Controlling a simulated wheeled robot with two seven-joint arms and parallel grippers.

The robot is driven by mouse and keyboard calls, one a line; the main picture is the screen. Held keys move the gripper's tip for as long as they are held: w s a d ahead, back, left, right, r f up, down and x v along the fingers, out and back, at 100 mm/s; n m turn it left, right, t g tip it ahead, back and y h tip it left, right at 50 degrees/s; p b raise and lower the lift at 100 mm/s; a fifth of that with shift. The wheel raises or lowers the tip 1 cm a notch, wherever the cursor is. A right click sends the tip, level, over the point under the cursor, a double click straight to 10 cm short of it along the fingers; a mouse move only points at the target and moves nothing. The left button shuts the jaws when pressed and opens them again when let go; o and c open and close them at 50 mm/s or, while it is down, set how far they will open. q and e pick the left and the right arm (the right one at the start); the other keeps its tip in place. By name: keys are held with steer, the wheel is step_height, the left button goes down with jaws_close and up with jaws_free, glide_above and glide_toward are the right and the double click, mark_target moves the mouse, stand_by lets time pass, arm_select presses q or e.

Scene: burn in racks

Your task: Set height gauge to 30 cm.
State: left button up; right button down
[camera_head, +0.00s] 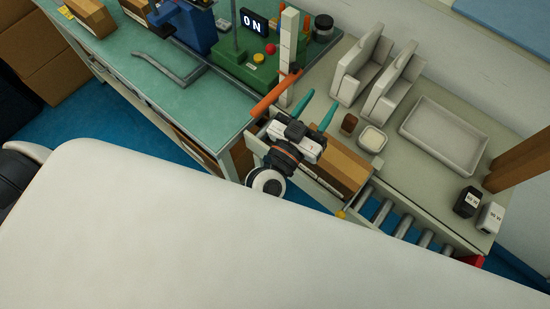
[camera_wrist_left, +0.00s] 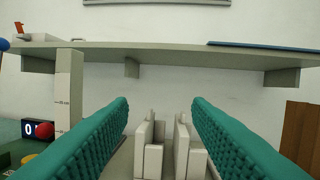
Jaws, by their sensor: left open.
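The height gauge is a white upright post (camera_head: 289,48) at the bench's middle, with an orange bar (camera_head: 273,96) across its lower part. In the left wrist view the marked post (camera_wrist_left: 68,92) stands left of my fingers; its small marks are hard to read, and the orange bar is not clear there. My left gripper (camera_head: 319,111) is open, its two teal fingers apart with nothing held between them. It is right of the orange bar and apart from it. The left wrist view shows both fingers (camera_wrist_left: 160,112) spread. My right gripper is not in view.
Two white angled stands (camera_head: 358,68), a small brown block (camera_head: 349,123), a white cup (camera_head: 373,139) and a shallow tray (camera_head: 447,134) are on the bench. Rollers (camera_head: 403,221) lie in front.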

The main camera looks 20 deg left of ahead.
arm_select(q)
steer(key=s+a+f+m+g, duration=0.1)
steer(key=s+a+f+g, duration=0.1)
steer(key=s+f+g, duration=0.2)
steer(key=s+a+f+m+g, duration=0.2)
steer(key=s+f+g, duration=0.2)
steer(key=f, duration=0.6)
steer(key=shift+a+f+g+h+b, duration=0.35)
steer(key=shift+g+h+b, duration=0.1)
steer(key=shift+g, duration=0.95)
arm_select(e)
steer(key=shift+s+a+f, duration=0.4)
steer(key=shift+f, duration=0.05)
